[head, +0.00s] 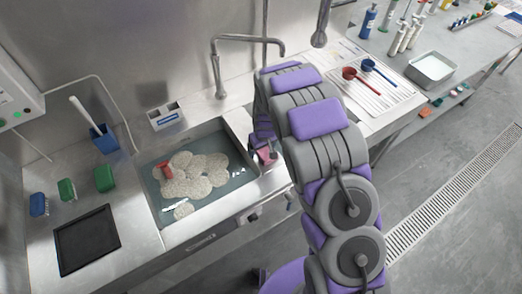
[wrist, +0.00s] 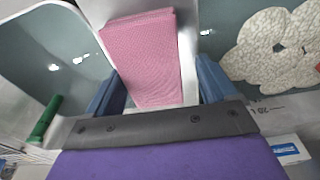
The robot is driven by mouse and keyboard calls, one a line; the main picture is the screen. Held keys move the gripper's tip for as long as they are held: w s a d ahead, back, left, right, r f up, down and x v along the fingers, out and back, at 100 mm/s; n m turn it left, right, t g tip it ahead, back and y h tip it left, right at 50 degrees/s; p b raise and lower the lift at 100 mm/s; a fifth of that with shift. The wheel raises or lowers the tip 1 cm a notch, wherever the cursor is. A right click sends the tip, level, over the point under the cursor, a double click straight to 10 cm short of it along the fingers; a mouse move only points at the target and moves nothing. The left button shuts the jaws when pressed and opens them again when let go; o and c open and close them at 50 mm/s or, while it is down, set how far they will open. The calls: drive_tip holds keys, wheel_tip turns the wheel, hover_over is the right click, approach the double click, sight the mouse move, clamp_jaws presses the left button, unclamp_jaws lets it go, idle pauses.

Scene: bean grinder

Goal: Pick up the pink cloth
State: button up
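The pink cloth (wrist: 145,50) is a folded, textured strip lying over the light metal divider between two basins in the wrist view. A small part of it (head: 267,156) shows at the right edge of the sink in the head view. My gripper (wrist: 158,74) is open, with one blue finger on each side of the cloth. Small gaps show between the fingers and the cloth; the fingers do not look closed on it. In the head view my arm reaches down over the sink's right side and hides most of the gripper.
The sink (head: 243,190) holds water and foam (head: 195,178), with a red object (head: 164,170) in it. A faucet (head: 218,75) stands behind. Green and blue brushes (head: 66,190) and a black mat (head: 87,241) lie left. Red and blue scoops (head: 352,73) lie right.

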sight(265, 149)
drive_tip(key=shift+d+r, duration=0.1)
drive_tip(key=shift+d, duration=0.75)
drive_tip(key=c, duration=0.5)
drive_tip(key=shift+c, duration=1.2)
drive_tip(key=shift+a, duration=0.25)
drive_tip(key=shift+c, duration=0.7)
drive_tip(key=shift+a, duration=0.4)
drive_tip(key=shift+d+r, duration=0.25)
wheel_tip(265, 149, up, 3)
drive_tip(key=shift+d+r+p, duration=0.1)
drive_tip(key=shift+p, duration=0.35)
drive_tip(key=s+d, duration=0.2)
drive_tip(key=s, duration=0.3)
drive_tip(key=s+d+p, duration=0.1)
drive_tip(key=s+d, duration=0.1)
drive_tip(key=s, duration=0.2)
drive_tip(key=s+d+r, duration=0.1)
drive_tip(key=s+d, duration=0.1)
drive_tip(key=s, duration=0.3)
drive_tip(key=shift+s+d+r, duration=0.1)
drive_tip(key=shift+s, duration=0.2)
